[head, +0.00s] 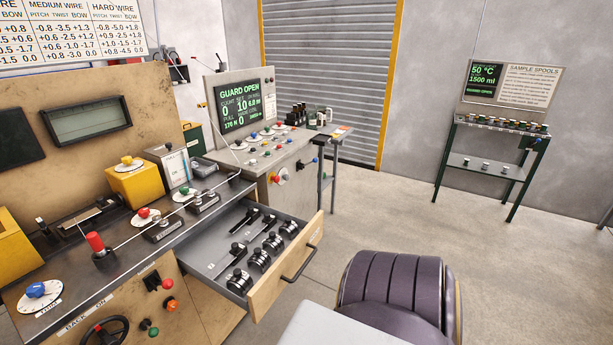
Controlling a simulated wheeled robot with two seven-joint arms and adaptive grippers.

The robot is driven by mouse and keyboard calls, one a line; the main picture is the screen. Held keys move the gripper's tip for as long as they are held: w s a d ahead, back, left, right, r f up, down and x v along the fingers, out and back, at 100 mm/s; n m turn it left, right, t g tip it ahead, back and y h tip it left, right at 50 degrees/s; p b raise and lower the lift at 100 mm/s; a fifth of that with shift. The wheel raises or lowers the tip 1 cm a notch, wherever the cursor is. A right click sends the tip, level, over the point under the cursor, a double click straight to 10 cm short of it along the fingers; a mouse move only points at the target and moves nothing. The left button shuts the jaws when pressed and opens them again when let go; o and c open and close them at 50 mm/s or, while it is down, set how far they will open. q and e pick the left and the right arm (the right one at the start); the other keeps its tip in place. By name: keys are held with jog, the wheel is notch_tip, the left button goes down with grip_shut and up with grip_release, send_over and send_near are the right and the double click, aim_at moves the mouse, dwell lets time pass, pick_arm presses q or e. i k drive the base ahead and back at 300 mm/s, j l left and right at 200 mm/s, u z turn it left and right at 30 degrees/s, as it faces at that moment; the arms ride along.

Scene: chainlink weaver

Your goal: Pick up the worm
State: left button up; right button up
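An open drawer (274,305) sticks out of the bench front on the left. In it lie several short, thick black pieces with pale metal parts (258,260) in a row along its right side. Several thinner black-handled pieces (237,250) lie to their left. The worm may be among these, but they are too small for me to tell which piece it is. Neither of my grippers is in view.
The bench top (75,265) holds dials, a red-handled lever (96,243) and a yellow box (134,183). A control console (243,115) reads GUARD OPEN.

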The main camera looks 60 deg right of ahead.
aim_at(290, 227)
jog(key=z, duration=1.95)
jog(key=l+z, duration=0.15)
jog(key=l, duration=0.55)
jog(key=k, duration=0.05)
